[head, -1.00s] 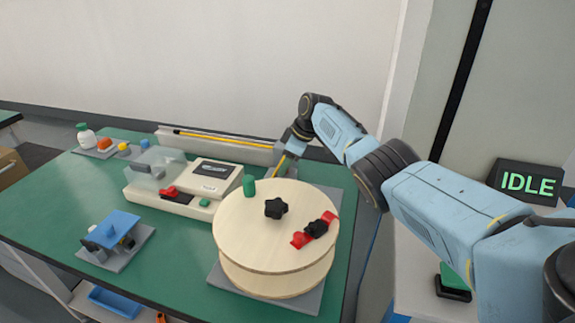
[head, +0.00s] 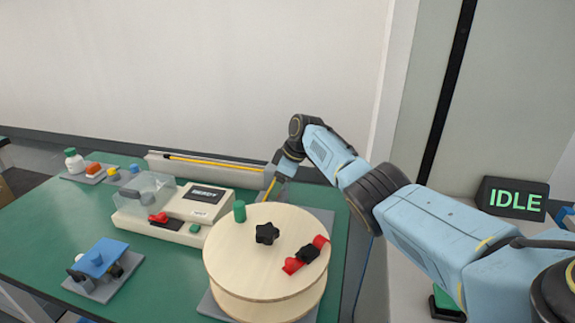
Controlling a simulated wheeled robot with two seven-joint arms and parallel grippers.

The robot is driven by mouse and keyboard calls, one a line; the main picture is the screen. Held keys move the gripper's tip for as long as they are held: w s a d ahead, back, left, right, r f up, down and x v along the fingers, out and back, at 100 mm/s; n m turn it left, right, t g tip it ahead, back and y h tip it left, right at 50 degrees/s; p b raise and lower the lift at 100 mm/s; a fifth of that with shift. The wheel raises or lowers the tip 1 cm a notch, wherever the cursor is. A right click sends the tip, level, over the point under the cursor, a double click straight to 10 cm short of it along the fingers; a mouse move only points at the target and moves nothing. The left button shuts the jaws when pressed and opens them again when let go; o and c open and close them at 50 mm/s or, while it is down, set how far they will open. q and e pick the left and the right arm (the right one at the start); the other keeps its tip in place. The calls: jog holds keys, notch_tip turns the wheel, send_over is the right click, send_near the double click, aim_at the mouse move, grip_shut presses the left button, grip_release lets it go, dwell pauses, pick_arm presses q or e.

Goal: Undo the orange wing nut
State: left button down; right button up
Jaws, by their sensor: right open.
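I cannot clearly make out an orange wing nut. A small orange-yellow piece (head: 269,190) shows by my right gripper (head: 277,184), behind the wooden reel (head: 235,262); it is too small to tell what it is. The right gripper is open, low over the back of the bench, and partly hidden by its own wrist and the reel. A black star knob (head: 267,233) sits at the reel's centre. A red clamp with a black knob (head: 309,253) lies on the reel's right side. My left gripper is out of view.
A yellow rod (head: 205,162) lies in a trough behind. A blue fixture (head: 98,258) stands front left. An IDLE display (head: 514,200) is at right.

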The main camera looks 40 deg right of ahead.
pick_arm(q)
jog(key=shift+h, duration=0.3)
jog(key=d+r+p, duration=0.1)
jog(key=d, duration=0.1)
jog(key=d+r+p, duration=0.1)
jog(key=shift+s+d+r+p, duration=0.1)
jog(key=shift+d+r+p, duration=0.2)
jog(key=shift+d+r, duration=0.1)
pick_arm(e)
jog(key=v, duration=1.2)
jog(key=shift+s, duration=0.15)
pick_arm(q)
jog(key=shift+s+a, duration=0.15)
pick_arm(e)
jog(key=shift+r, duration=0.15)
jog(key=shift+r, duration=0.1)
